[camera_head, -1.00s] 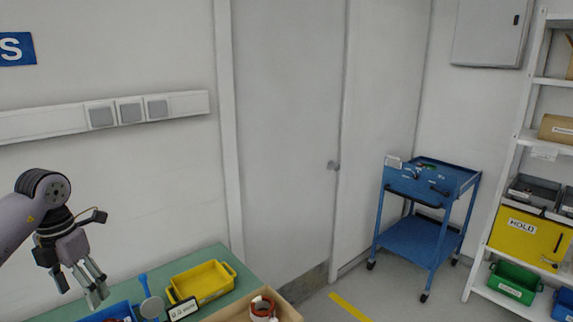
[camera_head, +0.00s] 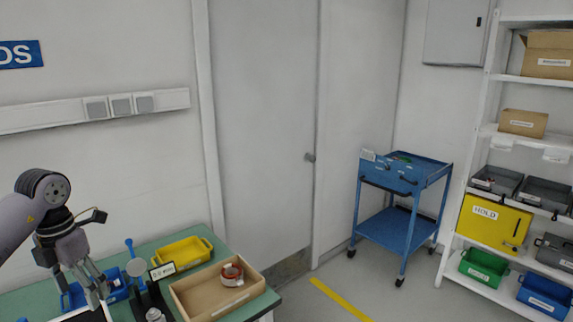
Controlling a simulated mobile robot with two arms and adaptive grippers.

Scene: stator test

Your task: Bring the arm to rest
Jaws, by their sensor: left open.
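My left gripper (camera_head: 95,290) comes in from the left in the head view, pointing down over the left part of the green bench (camera_head: 205,292). Its fingers are apart with nothing seen between them. In the picture they overlap the blue bin (camera_head: 117,283) on the bench; I cannot tell how far above it they are. My right arm and gripper are not in view.
On the bench are a yellow bin (camera_head: 182,253), a cardboard tray (camera_head: 194,301) with a red and white roll (camera_head: 231,274), and a small label sign (camera_head: 162,271). A blue trolley (camera_head: 403,228) stands by the door, with a white shelf rack (camera_head: 478,195) at right.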

